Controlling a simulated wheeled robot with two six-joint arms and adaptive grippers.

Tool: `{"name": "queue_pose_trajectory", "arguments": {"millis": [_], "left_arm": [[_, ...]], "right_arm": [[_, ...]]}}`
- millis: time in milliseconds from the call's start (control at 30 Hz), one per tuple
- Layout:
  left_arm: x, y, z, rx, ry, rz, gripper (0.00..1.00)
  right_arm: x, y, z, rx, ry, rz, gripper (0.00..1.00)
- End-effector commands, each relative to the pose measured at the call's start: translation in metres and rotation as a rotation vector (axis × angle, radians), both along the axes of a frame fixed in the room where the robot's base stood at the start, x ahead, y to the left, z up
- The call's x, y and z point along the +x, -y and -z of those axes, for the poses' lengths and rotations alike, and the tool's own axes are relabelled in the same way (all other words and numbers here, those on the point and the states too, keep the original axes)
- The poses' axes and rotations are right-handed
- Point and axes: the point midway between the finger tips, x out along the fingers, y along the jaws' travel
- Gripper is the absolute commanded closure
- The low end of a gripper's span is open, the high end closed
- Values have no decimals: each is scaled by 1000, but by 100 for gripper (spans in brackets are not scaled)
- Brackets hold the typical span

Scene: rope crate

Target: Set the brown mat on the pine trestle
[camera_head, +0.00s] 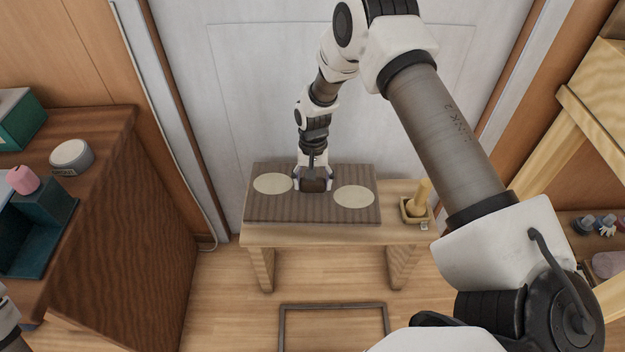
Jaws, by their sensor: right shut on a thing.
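The brown mat (258,207), striped and with two cream discs on it, is level over the left and middle of the pine trestle (300,236). Its front edge lies close to the trestle's front edge. I cannot tell whether it rests on the top or hangs just above it. My right gripper (313,184) points down at the mat's middle, its fingers shut around a dark brown block-like grip there, between the two discs.
A small tray (407,213) with a yellow wooden object (421,195) stands at the trestle's right end. A dark rectangular frame (333,306) lies on the floor in front. A brown cabinet (130,215) stands left, and pine shelving (577,110) right. A pale door is behind.

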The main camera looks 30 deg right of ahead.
Motion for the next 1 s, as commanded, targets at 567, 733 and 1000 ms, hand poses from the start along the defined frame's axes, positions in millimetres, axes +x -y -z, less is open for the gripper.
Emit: {"name": "queue_pose_trajectory", "arguments": {"millis": [567,733,1000], "left_arm": [[0,0,18,0,0,0,60],[0,0,27,0,0,0,60],[0,0,28,0,0,0,60]], "right_arm": [[0,-1,38,-1,0,-2,76],[0,-1,55,0,1,-2,76],[0,-1,59,0,1,-2,76]]}}
